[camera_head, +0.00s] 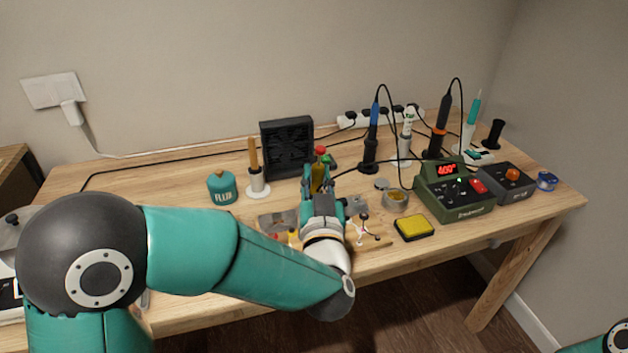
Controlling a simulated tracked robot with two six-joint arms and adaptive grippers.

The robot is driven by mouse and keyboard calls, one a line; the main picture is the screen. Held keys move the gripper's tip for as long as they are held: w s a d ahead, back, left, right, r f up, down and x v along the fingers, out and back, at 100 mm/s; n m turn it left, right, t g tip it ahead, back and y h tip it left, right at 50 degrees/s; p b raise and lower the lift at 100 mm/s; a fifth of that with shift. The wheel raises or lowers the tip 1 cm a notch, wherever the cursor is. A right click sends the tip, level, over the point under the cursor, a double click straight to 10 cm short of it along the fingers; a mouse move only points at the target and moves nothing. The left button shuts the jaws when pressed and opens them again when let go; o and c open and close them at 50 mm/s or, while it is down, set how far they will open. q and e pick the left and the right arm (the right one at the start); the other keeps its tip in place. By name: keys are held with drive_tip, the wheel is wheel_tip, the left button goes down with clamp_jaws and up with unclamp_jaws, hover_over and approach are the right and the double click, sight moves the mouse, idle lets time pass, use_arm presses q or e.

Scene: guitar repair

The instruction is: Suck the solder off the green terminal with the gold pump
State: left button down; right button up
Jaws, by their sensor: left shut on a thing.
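My left gripper (321,200) is over the middle of the workbench, seen from behind. It is shut on the gold pump (318,178), which stands roughly upright above the fingers, with a red top. The pump's lower end is hidden by the gripper. Under and beside the gripper lies a small work area with a grey curved piece (277,222) and small red and yellow bits. My right gripper is not in view; only a bit of that arm shows at the bottom right.
A teal flux pot (222,188), a wooden-handled tool in a white stand (258,189) and a black fan box (287,148) stand behind left. A yellow sponge (414,228), a tin (396,200), a green soldering station (454,197) and several cabled irons stand right.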

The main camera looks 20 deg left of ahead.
sight(316, 164)
use_arm(q)
drive_tip(key=shift+r+p, duration=1.35)
drive_tip(key=shift+r, duration=0.95)
drive_tip(key=a+r, duration=0.2)
drive_tip(key=a, duration=0.6)
